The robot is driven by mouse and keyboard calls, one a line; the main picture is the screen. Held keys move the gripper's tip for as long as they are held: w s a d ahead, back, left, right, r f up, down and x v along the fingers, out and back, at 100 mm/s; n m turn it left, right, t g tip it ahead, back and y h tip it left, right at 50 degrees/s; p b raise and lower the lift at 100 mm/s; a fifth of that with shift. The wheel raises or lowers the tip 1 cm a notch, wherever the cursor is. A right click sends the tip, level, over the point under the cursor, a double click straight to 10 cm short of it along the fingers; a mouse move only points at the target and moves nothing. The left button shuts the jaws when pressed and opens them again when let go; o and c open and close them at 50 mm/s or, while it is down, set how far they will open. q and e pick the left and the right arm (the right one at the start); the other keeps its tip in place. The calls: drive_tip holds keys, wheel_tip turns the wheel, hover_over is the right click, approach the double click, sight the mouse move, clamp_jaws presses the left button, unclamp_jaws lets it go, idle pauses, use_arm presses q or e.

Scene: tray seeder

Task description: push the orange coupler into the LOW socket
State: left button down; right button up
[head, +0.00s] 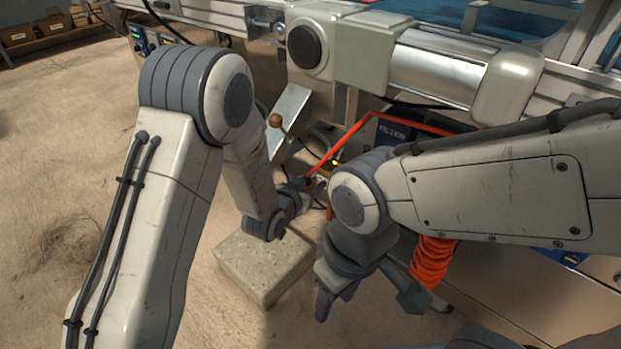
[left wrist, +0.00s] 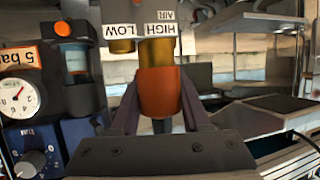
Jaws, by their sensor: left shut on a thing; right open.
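The orange coupler (left wrist: 160,92) stands upright between the fingers of my left gripper (left wrist: 158,122), which is shut on it. The brass socket under the HIGH label (left wrist: 160,50) is directly above the coupler in the left wrist view; whether they touch I cannot tell. The LOW socket (left wrist: 122,46) is a shorter brass end just left of it, under the LOW label, with nothing in it. In the head view my left gripper (head: 307,186) is by the orange frame, and the coupler cannot be made out. My right gripper (head: 370,295) is open and empty, lower and nearer.
An orange frame (head: 345,142) surrounds the filter panel (head: 395,130). An orange coiled hose (head: 432,262) hangs beside my right arm. A stone block (head: 262,265) lies on the floor.

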use_arm(q)
drive_tip(key=shift+s, duration=0.15)
drive_tip(key=shift+w+d+f, duration=0.15)
drive_tip(key=shift+w+d, duration=1)
drive_tip(key=shift+w, duration=0.25)
drive_tip(key=shift+w+d+f, duration=0.15)
drive_tip(key=shift+w+d, duration=1)
drive_tip(key=shift+w, duration=0.2)
drive_tip(key=shift+s+d, duration=1.2)
drive_tip(key=shift+d, duration=0.1)
drive_tip(key=shift+w+d, duration=3.45)
drive_tip(key=shift+w, duration=0.2)
